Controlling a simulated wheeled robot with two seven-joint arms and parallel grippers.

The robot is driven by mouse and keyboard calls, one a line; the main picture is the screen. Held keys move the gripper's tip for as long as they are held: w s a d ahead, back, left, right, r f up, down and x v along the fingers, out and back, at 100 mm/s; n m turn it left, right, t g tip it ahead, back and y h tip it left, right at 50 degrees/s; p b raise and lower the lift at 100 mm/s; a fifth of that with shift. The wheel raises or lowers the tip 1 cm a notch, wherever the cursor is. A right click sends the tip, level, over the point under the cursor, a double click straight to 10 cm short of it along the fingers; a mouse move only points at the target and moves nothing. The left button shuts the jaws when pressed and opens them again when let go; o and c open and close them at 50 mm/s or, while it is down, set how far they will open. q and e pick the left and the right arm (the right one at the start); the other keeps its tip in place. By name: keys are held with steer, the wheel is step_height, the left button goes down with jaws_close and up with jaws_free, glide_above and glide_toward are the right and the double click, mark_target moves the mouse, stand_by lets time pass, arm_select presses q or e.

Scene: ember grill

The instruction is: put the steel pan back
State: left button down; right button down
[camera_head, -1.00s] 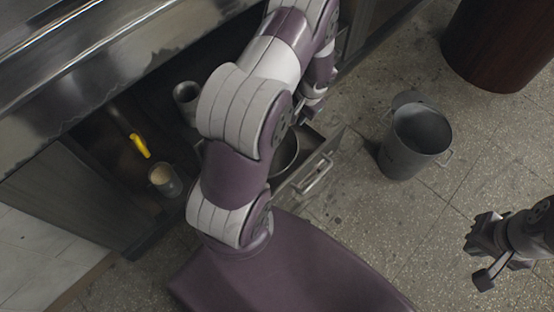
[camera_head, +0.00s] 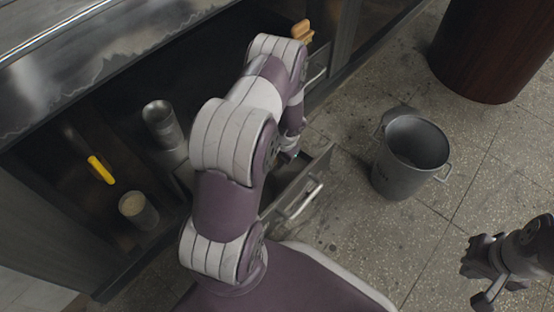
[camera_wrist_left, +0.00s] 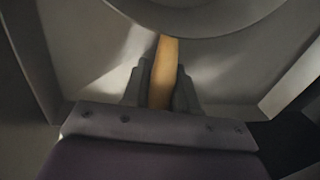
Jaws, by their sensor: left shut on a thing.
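My left gripper (camera_wrist_left: 160,92) is shut on a tan handle (camera_wrist_left: 167,60) in the left wrist view. A grey curved rim and wall (camera_wrist_left: 205,12), seemingly the steel pan, lies just beyond the handle, with pale walls on both sides. In the head view my left arm reaches over an open drawer (camera_head: 318,172) with a bar handle. The arm hides the pan and nearly all of my left gripper there. I cannot tell whether the pan touches the drawer floor. My right gripper (camera_head: 484,276) is empty, fingers apart, above the floor at the lower right.
A grey metal bucket (camera_head: 400,165) stands on the tiled floor right of the drawer. A dark round wooden object (camera_head: 490,50) is behind it. A metal cup (camera_head: 160,118), a filled cup (camera_head: 135,208) and a yellow-handled tool (camera_head: 101,169) are left of my arm.

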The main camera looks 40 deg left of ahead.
arm_select(q)
steer(key=shift+f, duration=0.1)
steer(key=c, duration=0.9)
jaws_free()
steer(key=d+r+p, duration=0.4)
steer(key=r, duration=0.7)
steer(key=d+r+p, duration=0.3)
steer(key=r, duration=0.7)
steer(key=s+d+r, duration=0.2)
steer(key=s+r, duration=0.1)
steer(key=s+d+r+t+h, duration=0.1)
steer(key=s+d+r, duration=0.2)
steer(key=s, duration=0.1)
steer(key=s+d+r+h, duration=0.1)
steer(key=s+d+r, duration=0.2)
steer(key=shift+s+d+r, duration=0.1)
steer(key=shift+s+r, duration=0.05)
steer(key=shift+r, duration=0.2)
